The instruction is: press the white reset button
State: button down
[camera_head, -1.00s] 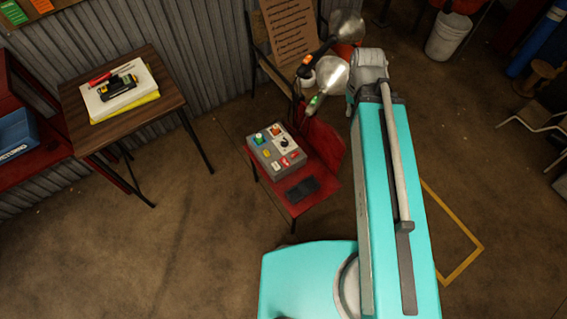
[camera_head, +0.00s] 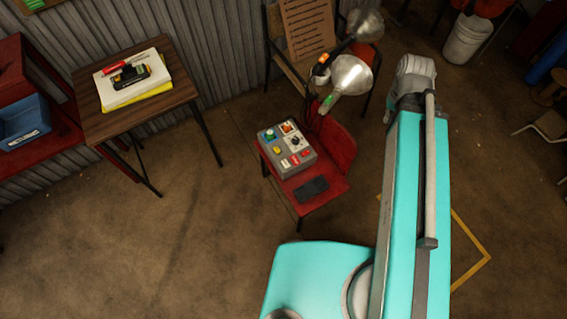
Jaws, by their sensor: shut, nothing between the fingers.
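A grey control box (camera_head: 303,169) sits on the seat of a red chair (camera_head: 334,184) near the middle of the view. Its top carries a green-and-blue control (camera_head: 269,134), an orange-red one (camera_head: 287,127), a black knob (camera_head: 296,141), a yellow piece (camera_head: 277,149) and small red labels along the front. Pale patches show on the box, but I cannot tell which one is the white reset button. My teal arm rises on the right, clear of the box in the picture. My gripper is not visible; the far end of the arm is hidden behind its upper joint.
A dark flat object (camera_head: 311,189) lies on the seat in front of the box. A wooden table (camera_head: 178,98) with papers stands left. A white bucket (camera_head: 467,41) stands back right. The floor left of the chair is clear.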

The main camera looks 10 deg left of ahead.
aim_at(286, 165)
jog(key=u, duration=0.05)
jog(key=k, duration=1.7)
jog(key=u, duration=1.3)
jog(key=i, duration=1)
